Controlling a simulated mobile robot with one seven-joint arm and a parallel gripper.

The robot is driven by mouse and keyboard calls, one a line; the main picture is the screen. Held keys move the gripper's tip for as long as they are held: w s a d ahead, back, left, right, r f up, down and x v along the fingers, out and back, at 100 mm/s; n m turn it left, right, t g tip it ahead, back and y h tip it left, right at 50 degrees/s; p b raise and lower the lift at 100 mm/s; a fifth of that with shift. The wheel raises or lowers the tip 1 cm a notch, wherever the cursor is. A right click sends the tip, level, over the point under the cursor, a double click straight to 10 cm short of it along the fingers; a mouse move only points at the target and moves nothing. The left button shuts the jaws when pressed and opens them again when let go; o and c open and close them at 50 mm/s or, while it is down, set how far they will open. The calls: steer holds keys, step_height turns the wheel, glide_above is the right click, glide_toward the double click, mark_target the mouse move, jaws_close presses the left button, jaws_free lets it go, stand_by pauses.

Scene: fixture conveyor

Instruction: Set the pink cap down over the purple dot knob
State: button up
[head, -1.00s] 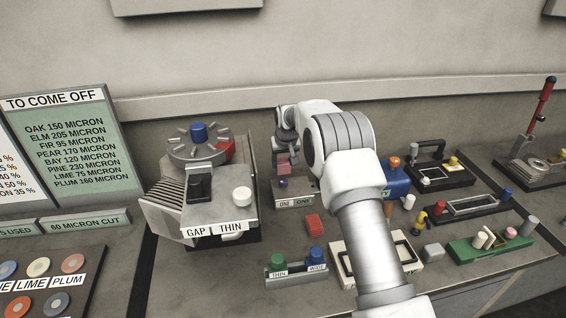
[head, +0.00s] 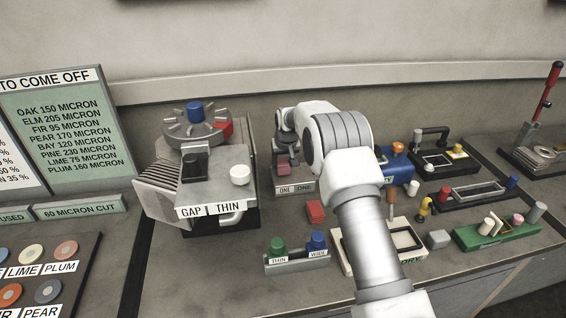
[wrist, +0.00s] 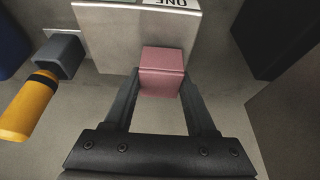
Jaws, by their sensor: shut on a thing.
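The pink cap (head: 284,169) is held in my gripper (head: 285,161), low over the left part of the grey box labelled ONE (head: 298,188). In the wrist view, the cap (wrist: 162,70) sits between the two fingertips (wrist: 161,88), its upper edge overlapping the box (wrist: 120,35). The purple dot knob does not show in either current view; the cap or the gripper hides it. I cannot tell whether the cap is around the knob or just above it.
A grey machine labelled GAP THIN (head: 215,185) stands close on the left. A red block (head: 315,211) lies in front of the box. A holder with green and blue knobs (head: 297,262) is nearer. In the wrist view, a yellow cylinder (wrist: 25,108) lies left of my fingers.

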steer(key=shift+f+b, duration=0.45)
steer(key=shift+f, duration=0.2)
steer(key=o, duration=1.4)
steer(key=v, duration=1.7)
steer(key=shift+s+r, duration=0.1)
steer(key=shift+r, duration=0.15)
